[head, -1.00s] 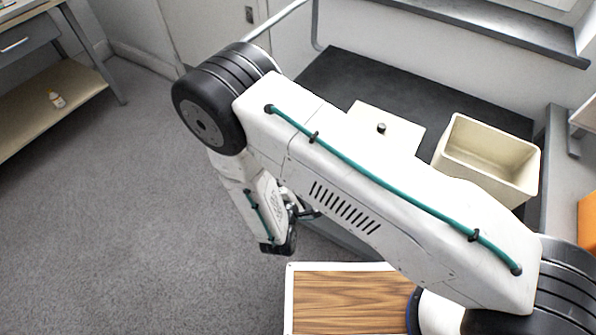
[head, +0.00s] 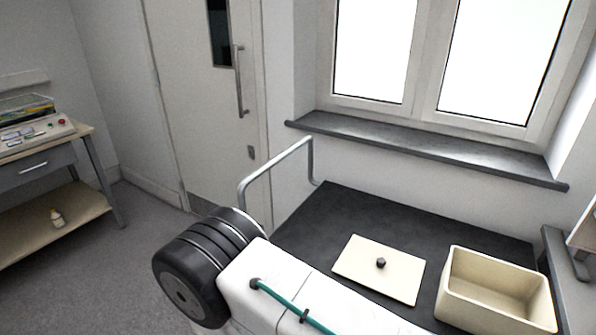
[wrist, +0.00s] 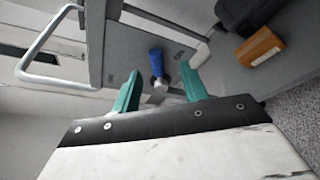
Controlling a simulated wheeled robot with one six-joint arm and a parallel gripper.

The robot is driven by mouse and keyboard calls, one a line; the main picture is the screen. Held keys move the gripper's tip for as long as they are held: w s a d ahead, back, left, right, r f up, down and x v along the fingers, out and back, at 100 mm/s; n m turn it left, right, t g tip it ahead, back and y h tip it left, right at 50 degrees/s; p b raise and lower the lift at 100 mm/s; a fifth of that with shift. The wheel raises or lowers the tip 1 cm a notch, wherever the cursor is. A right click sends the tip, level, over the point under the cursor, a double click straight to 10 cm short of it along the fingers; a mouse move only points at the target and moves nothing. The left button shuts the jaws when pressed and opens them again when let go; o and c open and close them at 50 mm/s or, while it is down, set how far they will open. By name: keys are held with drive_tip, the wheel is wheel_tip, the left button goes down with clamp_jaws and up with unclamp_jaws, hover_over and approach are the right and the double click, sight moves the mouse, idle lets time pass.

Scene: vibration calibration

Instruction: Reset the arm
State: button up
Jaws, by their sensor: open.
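My gripper shows in the wrist view with two green fingers (wrist: 161,88) spread apart. It is open, with nothing visibly clamped in it. In that view a blue cylindrical thing with a pale end (wrist: 157,64) appears in the gap, seemingly beyond the fingertips against a grey surface. In the head view only the black joint and white link of my arm show at the bottom. My gripper is out of the head view.
A dark bench top (head: 345,207) holds a flat cream lid with a dark knob (head: 358,272) and an open, empty-looking cream box (head: 498,312). A metal rail (head: 276,168) rises at its left end. A side table (head: 75,208) stands far left. An orange block (wrist: 260,46) shows in the wrist view.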

drive_tip(key=s+d+r+m+g+h, duration=0.3)
drive_tip(key=d+r+m+g+h, duration=0.3)
drive_tip(key=d+r, duration=0.4)
drive_tip(key=s+d+r+m+g+h, duration=0.35)
drive_tip(key=d+r+g, duration=0.4)
drive_tip(key=r, duration=0.45)
drive_tip(key=s+d+r+m+y, duration=0.3)
drive_tip(key=s+r+m+y, duration=0.1)
drive_tip(key=r, duration=0.3)
drive_tip(key=s+d+r+m+y, duration=0.3)
drive_tip(key=s+r+m+y, duration=0.1)
drive_tip(key=r, duration=0.4)
drive_tip(key=s+d+r+m+y, duration=0.4)
drive_tip(key=r+y, duration=0.1)
drive_tip(key=r, duration=0.3)
drive_tip(key=shift+s+m, duration=0.35)
drive_tip(key=shift+s, duration=0.05)
